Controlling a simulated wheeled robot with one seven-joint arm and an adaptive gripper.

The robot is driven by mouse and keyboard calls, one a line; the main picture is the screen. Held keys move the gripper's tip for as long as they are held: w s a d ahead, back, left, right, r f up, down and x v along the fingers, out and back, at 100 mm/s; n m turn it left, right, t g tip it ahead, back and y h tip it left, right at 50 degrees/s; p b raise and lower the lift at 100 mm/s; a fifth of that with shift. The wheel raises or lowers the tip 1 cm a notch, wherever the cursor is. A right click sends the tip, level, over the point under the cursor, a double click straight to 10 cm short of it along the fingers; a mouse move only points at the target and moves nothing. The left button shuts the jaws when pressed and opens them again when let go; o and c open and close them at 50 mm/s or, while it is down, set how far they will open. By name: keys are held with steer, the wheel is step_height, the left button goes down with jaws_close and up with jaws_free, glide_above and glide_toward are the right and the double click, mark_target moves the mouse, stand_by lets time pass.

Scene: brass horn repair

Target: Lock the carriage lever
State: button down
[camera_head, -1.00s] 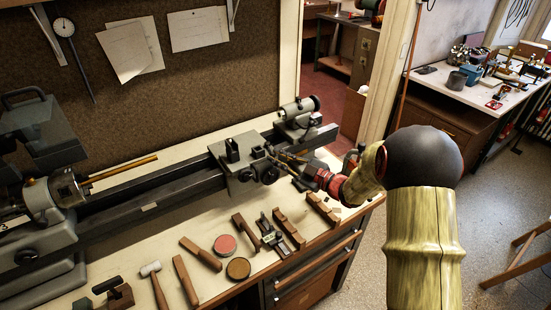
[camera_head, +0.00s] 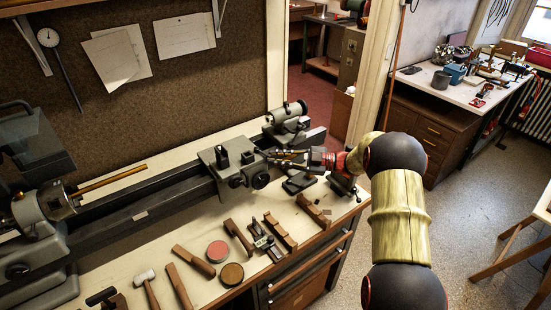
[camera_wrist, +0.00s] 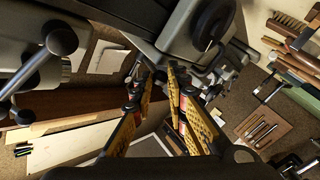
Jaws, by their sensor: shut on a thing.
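The grey lathe carriage (camera_head: 226,166) sits on the bed, with dark knobs on top and a round handwheel (camera_head: 261,180) at its front. My gripper (camera_head: 273,156) reaches in from the right, with its fingertips at the carriage's right side. In the wrist view, my gripper (camera_wrist: 161,72) has its two yellow-sided fingers drawn close, with dark tips near a grey machine part. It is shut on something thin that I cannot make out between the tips. The carriage lever cannot be told apart clearly; the fingers may hide it.
Several hand tools and two round tins (camera_head: 231,274) lie along the front. A ball-ended handle (camera_wrist: 42,70) is left of my fingers.

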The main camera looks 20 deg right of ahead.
steer(key=shift+f, duration=0.1)
steer(key=c, duration=1.7)
jaws_free()
steer(key=shift+c, duration=0.2)
steer(key=shift+d, duration=0.1)
steer(key=v, duration=0.7)
steer(key=shift+d, duration=0.15)
steer(key=shift+s, duration=0.15)
